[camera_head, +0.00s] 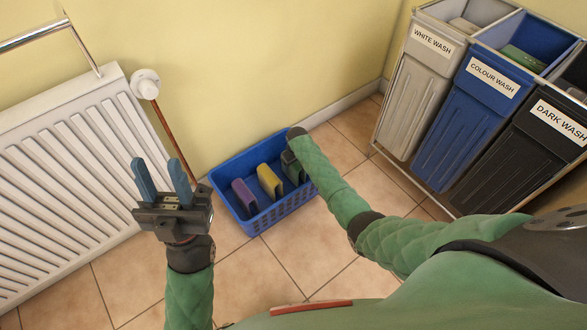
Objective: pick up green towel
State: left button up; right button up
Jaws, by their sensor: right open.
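A dark green folded towel (291,167) stands at the right end of the blue basket (272,219) on the floor, partly covered by my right arm. A second green cloth (523,58) lies in the top of the blue COLOUR WASH bin. My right gripper (296,133) is at the basket's back right, over or beside the dark green towel. Only its dark end shows and its fingers are hidden, so contact with the towel cannot be told. My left gripper (161,180) is open and empty, fingers up, left of the basket and in front of the radiator.
A yellow towel (269,181) and a purple towel (245,196) stand in the basket. A white radiator (60,180) is at left. White, COLOUR (480,105) and dark wash bins stand at right. Tiled floor is free in front of the basket.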

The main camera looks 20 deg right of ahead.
jog(key=shift+f, duration=0.25)
jog(key=c, duration=1.1)
jog(key=shift+c, duration=0.2)
jog(key=shift+r, duration=0.15)
